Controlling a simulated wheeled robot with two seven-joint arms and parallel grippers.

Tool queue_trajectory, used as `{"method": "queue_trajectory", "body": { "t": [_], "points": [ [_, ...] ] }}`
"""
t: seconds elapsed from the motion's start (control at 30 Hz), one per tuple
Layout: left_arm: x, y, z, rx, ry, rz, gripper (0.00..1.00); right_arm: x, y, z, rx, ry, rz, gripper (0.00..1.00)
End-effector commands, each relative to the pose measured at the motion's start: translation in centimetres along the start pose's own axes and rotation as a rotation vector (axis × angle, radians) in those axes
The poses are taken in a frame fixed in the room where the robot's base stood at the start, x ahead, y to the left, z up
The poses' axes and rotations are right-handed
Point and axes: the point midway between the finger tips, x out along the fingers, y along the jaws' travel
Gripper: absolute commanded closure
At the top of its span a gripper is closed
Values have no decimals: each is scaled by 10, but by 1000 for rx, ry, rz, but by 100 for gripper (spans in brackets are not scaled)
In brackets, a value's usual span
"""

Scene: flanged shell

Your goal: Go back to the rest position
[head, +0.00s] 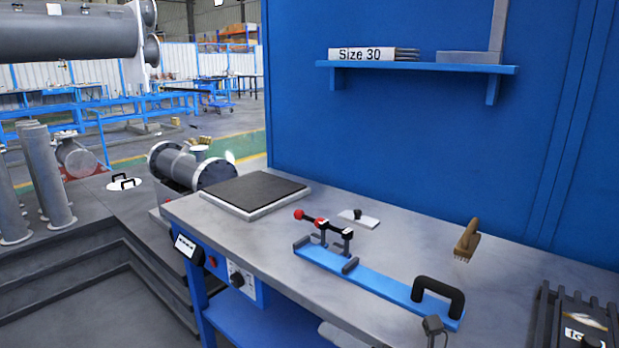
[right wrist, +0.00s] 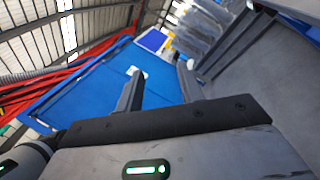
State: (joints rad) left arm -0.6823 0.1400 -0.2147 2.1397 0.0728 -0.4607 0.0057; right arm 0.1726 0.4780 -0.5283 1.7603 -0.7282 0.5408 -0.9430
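My right gripper (right wrist: 159,70) shows in the right wrist view with its two dark fingers apart and nothing between them. It is tilted, with blue panels and the roof beyond the fingers. In the head view, a small grey angular piece (head: 433,325) shows at the bottom edge; I cannot tell if it is part of this gripper. My left gripper is in neither view. A grey flanged shell (head: 178,167) lies on its side beyond the workbench (head: 400,245), away from the right gripper.
On the bench are a dark square plate (head: 252,191), a blue fixture (head: 375,280) with a red-knobbed clamp and black handle, and a wooden brush (head: 467,240). A dark ribbed object (head: 552,318) stands lower right. A blue shelf (head: 420,67) juts from the wall above.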

Motion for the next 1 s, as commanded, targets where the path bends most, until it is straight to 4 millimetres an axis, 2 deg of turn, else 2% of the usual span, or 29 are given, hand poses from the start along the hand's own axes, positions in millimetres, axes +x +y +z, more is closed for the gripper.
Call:
{"method": "queue_trajectory", "body": {
  "t": [0.03,0.17,0.2,0.3,0.4,0.5,0.6,1.0],
  "points": [
    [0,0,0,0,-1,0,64,-11,-6,-6,265,-144,-53,62],
    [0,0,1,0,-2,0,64,-58,-36,-24,937,-515,-190,62],
    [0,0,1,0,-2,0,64,-77,-46,-36,1137,-632,-227,62],
    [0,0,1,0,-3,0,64,-125,-64,-77,1586,-910,-308,62],
    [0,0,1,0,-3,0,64,-161,-68,-116,1901,-1131,-360,62],
    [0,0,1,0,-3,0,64,-183,-65,-144,2093,-1279,-389,62],
    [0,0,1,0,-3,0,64,-194,-62,-158,2185,-1356,-403,62],
    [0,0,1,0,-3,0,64,-195,-62,-160,2199,-1367,-404,62]
  ]
}}
